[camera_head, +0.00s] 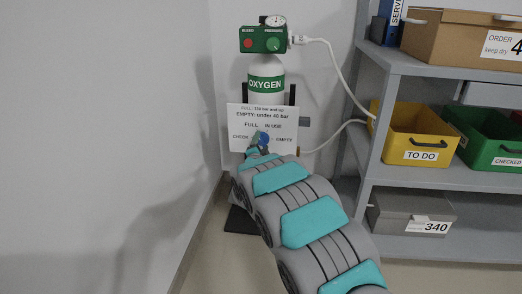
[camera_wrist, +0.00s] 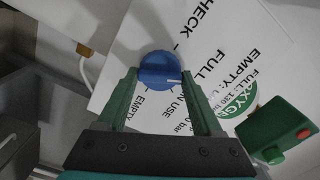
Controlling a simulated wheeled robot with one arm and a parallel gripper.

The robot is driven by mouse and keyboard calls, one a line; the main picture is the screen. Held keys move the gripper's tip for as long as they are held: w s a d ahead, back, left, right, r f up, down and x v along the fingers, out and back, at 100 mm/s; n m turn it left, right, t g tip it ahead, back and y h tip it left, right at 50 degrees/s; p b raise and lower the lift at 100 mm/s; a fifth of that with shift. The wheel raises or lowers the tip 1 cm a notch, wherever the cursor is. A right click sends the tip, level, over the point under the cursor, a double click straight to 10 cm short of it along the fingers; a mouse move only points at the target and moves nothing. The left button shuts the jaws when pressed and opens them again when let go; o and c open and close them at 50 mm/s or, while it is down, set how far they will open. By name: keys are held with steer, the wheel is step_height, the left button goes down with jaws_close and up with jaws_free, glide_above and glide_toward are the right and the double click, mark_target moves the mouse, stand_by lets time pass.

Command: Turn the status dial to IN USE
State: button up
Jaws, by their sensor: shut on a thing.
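The blue status dial (camera_wrist: 158,68) sits on a white sign (camera_head: 262,115) fixed to the oxygen cylinder. The sign reads CHECK, FULL, IN USE and EMPTY around the dial. The dial also shows in the head view (camera_head: 264,139), partly covered. In the wrist view my gripper (camera_wrist: 160,76) has its two green fingers on either side of the dial, shut on it. A short white mark on the dial points to the right in that view, seemingly between FULL and IN USE. The exact setting is hard to tell.
A green block (camera_head: 263,40) with a gauge and knobs tops the oxygen cylinder (camera_head: 265,84). A pale hose (camera_head: 341,75) runs to the right. A grey shelf (camera_head: 450,73) with a yellow bin (camera_head: 388,145) and green bin (camera_head: 480,155) stands right. A bare wall is left.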

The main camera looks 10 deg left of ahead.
steer(key=m, duration=0.5)
steer(key=shift+f+m, duration=0.1)
steer(key=shift+m, duration=0.2)
steer(key=m, duration=0.5)
steer(key=shift+m, duration=0.3)
steer(key=shift+d, duration=0.1)
steer(key=shift+f, duration=0.1)
steer(key=o, duration=1.3)
steer(key=shift+o, duration=0.2)
steer(key=s, duration=0.7)
steer(key=shift+s, duration=0.4)
